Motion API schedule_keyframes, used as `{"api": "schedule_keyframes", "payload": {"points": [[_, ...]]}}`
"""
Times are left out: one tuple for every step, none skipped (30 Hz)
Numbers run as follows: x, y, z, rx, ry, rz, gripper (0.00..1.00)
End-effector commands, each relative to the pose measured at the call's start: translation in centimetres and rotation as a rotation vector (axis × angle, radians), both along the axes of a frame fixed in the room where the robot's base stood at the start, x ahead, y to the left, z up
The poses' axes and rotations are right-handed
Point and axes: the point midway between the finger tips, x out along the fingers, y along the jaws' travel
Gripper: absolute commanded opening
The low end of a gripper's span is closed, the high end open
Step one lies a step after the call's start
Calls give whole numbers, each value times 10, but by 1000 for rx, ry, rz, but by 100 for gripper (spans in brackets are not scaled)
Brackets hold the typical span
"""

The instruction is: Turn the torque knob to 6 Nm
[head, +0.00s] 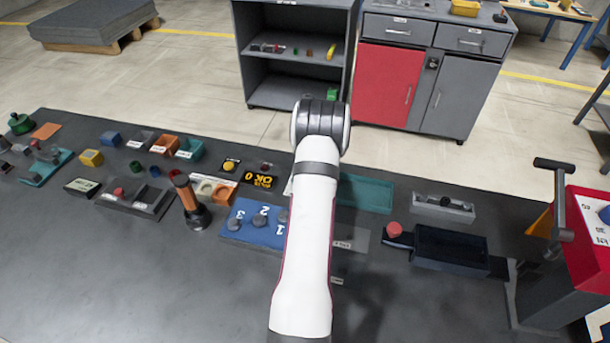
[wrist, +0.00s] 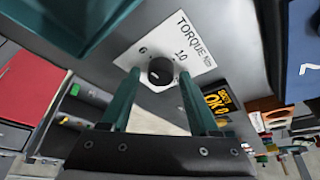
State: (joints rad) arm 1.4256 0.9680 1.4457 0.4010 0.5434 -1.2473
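The torque knob (wrist: 160,71) is a small round dark knob on a white plate (wrist: 186,40) marked TORQUE, with 6 and 10 printed beside it, in the wrist view. A pale mark shows on the knob, but its exact heading is too small to read. My gripper (wrist: 158,76) is open, with one teal finger on each side of the knob and a gap to it on both sides. I cannot tell how far the fingertips are from the plate. In the head view my arm hides the knob and the gripper.
A display reading OK 0 (head: 260,180) also shows in the wrist view (wrist: 221,99). A blue board numbered 1 to 3 (head: 252,232) lies left of my arm, and a teal tray (head: 365,195) to its right. A black tray (head: 450,250) stands farther right. The front left bench is clear.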

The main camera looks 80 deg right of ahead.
Motion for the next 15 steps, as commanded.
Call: {"api": "schedule_keyframes", "payload": {"points": [[0,0,0,0,0,0,70],[0,0,0,0,0,0,70],[0,0,0,0,0,0,70],[0,0,0,1,-1,-1,70],[0,0,0,1,-1,-1,70],[0,0,0,1,-1,-1,70],[0,0,0,1,-1,-1,70],[0,0,0,1,-1,-1,70],[0,0,1,1,-1,-1,70],[0,0,2,0,-1,-1,70],[-1,1,5,0,-1,-1,70],[-2,2,9,-1,-2,-1,70],[-3,3,13,-1,-2,-1,70],[-5,4,19,-3,-1,-2,70],[-8,7,28,-3,-1,-1,70]]}}
